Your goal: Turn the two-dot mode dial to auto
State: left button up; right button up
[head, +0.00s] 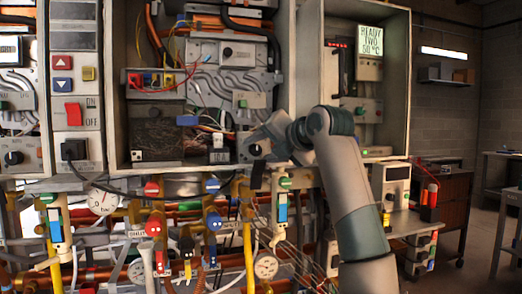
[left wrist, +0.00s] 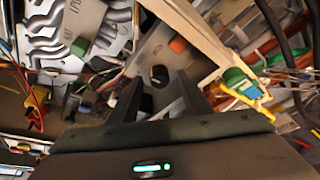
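A black dial knob (left wrist: 160,76) on a grey plate shows in the left wrist view, just beyond and between the fingertips of my left gripper (left wrist: 160,92). The fingers are apart with nothing between them that I can see held. In the head view my left gripper (head: 264,142) is at the lower right of the open middle heater cabinet, in front of a dark knob (head: 255,150) that it partly covers. I cannot read dots or an auto mark by this knob. A small white tag with dots (head: 137,155) sits at the cabinet's lower left. My right gripper is not in view.
Another black knob (head: 227,51) is higher in the middle cabinet. A display (head: 370,41) on the right reads "READY TWO 50°C". Pipes, coloured valves and gauges (head: 266,266) crowd the space below. A cabinet side wall (head: 308,60) stands right of the gripper.

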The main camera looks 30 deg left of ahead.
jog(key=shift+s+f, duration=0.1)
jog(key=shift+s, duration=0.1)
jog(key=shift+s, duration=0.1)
pick_arm(q)
jog(key=shift+n, duration=0.3)
